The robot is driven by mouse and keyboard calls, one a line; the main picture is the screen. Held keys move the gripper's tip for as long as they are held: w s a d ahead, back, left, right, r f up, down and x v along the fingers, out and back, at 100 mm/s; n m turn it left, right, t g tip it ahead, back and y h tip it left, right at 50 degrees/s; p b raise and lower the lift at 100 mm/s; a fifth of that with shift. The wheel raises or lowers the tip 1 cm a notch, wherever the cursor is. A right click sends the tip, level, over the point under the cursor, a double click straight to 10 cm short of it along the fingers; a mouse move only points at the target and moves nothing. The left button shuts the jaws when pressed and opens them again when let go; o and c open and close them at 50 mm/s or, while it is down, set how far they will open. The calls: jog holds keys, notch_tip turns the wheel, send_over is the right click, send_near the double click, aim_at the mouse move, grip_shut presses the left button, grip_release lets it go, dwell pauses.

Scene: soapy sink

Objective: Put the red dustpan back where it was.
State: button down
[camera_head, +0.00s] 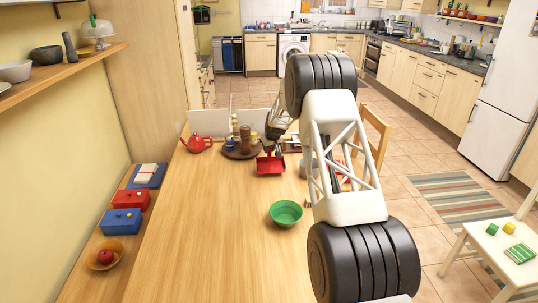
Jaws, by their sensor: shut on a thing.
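The red dustpan (270,165) is at the far part of the wooden table, with its open pan toward me. My gripper (269,146) is at the dustpan's far side, pointing down, and is shut on it. The grip itself is small and partly hidden by my arm. I cannot tell whether the pan touches the tabletop or hangs slightly above it.
A round brown tray (236,154) with jars stands close left of the dustpan, with a red teapot (196,144) further left. A green bowl (286,213) stands nearer me. My arm hides part of the table's right side. The left and near tabletop (205,240) is clear.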

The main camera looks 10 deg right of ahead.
jog(key=shift+f, duration=1.4)
jog(key=shift+f, duration=0.15)
jog(key=c, duration=1)
grip_release()
jog(key=v, duration=1.2)
